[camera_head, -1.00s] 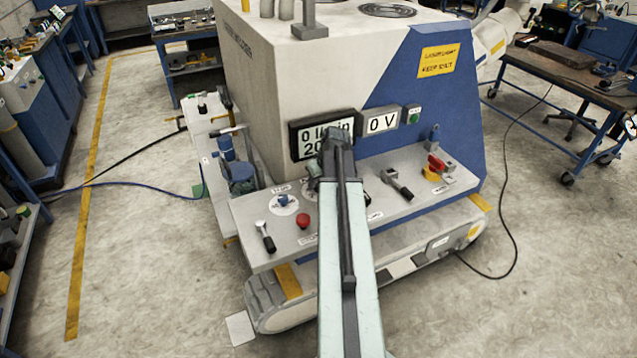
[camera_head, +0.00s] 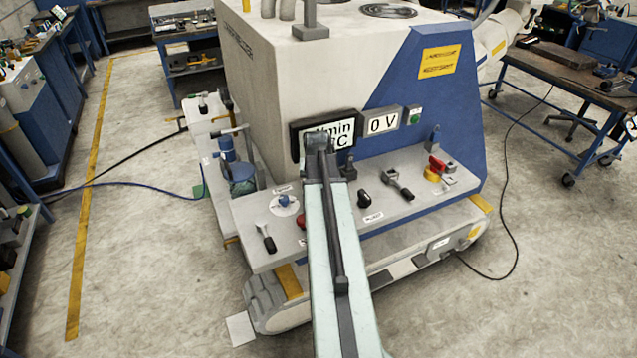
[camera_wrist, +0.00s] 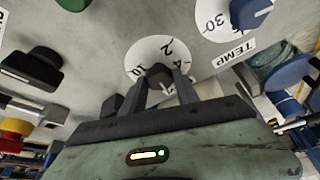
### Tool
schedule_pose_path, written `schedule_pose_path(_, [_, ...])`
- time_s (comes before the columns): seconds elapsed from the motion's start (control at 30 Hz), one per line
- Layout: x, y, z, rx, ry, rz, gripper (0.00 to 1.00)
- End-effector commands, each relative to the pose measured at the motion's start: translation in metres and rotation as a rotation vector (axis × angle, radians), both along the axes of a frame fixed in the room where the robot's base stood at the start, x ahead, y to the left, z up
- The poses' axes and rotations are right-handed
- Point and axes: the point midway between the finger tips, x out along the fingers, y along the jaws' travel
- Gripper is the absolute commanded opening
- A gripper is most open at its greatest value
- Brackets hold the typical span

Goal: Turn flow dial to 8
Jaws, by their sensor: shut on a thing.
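In the wrist view, the flow dial (camera_wrist: 147,51) is a round white plate with a dark knob (camera_wrist: 159,75) at its middle. The figures 2, 4 and 10 show; the lower part of the scale, where 8 would be, is hidden behind my fingers. My gripper (camera_wrist: 163,88) is shut on the dark knob, with one finger on each side. I cannot tell where the knob points. In the head view my arm covers the gripper and the dial. The display (camera_head: 340,128) is partly hidden by my arm; its flow figure cannot be read.
A temp dial with a blue knob (camera_head: 285,201) and a red button (camera_head: 301,222) sit left of my arm on the panel. A black knob (camera_head: 363,199) and a lever (camera_head: 398,185) sit to its right. A 0 V display (camera_head: 382,123) is above.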

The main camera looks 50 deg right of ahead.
Motion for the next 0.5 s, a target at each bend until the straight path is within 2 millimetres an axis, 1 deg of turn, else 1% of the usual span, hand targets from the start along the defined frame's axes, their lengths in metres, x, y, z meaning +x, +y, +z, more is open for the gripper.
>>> schedule_pose_path(0.5, [0.0052, 0.0019, -0.0001, 0.0, 0.002, -0.484, 0.0])
